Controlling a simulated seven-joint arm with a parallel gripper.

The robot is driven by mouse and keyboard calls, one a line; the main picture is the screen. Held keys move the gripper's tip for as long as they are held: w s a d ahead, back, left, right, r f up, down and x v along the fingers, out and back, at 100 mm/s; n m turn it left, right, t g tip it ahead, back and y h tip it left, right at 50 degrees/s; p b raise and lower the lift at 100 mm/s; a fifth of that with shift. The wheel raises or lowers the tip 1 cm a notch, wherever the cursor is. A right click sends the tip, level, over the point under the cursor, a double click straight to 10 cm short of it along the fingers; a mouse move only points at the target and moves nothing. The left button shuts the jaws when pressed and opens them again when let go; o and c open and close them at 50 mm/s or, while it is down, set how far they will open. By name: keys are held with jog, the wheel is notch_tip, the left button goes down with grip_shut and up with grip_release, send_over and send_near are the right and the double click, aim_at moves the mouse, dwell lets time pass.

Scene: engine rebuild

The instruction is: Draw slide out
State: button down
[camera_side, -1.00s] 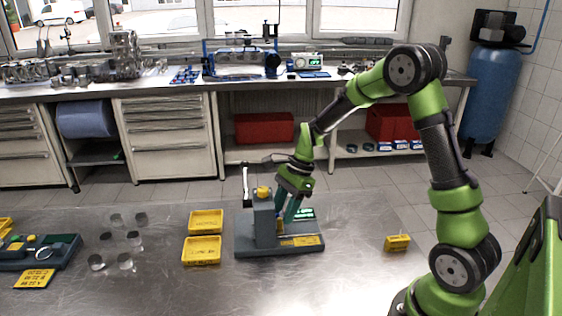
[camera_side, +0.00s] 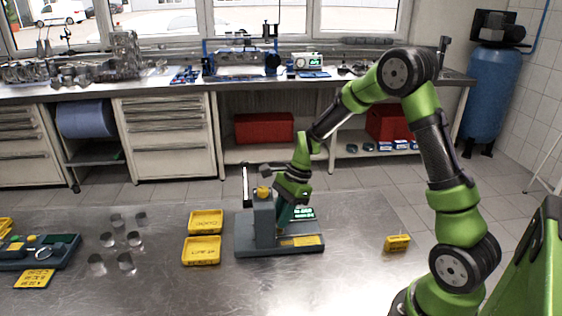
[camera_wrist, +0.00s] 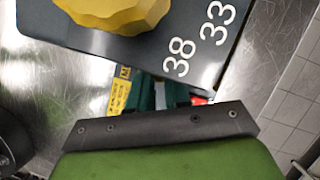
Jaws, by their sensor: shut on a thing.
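A grey bench fixture (camera_side: 264,222) with an upright post stands on the steel table. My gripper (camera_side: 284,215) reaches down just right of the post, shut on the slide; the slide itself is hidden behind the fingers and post. In the wrist view, the yellow knob (camera_wrist: 118,12) and a dark plate (camera_wrist: 190,45) marked 38 and 33 cover the fingertips. Parts of the teal fingers (camera_wrist: 148,92) show below the plate edge, beside a yellow label.
Two yellow trays (camera_side: 201,251) stand left of the fixture. Several clear metallic cylinders (camera_side: 126,262) and a dark tray (camera_side: 40,252) are further left. A small yellow block (camera_side: 397,243) lies to the right. The table in front of the fixture is clear.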

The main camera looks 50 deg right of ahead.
jog(key=s+d, duration=0.6)
jog(key=d, duration=0.1)
jog(key=shift+s, duration=0.4)
jog(key=c, duration=1.2)
grip_release()
jog(key=shift+o, duration=0.6)
jog(key=shift+a, duration=0.1)
jog(key=shift+r, duration=0.1)
jog(key=shift+r, duration=0.25)
jog(key=v, duration=1.6)
jog(key=shift+d, duration=0.25)
jog(key=shift+r, duration=0.1)
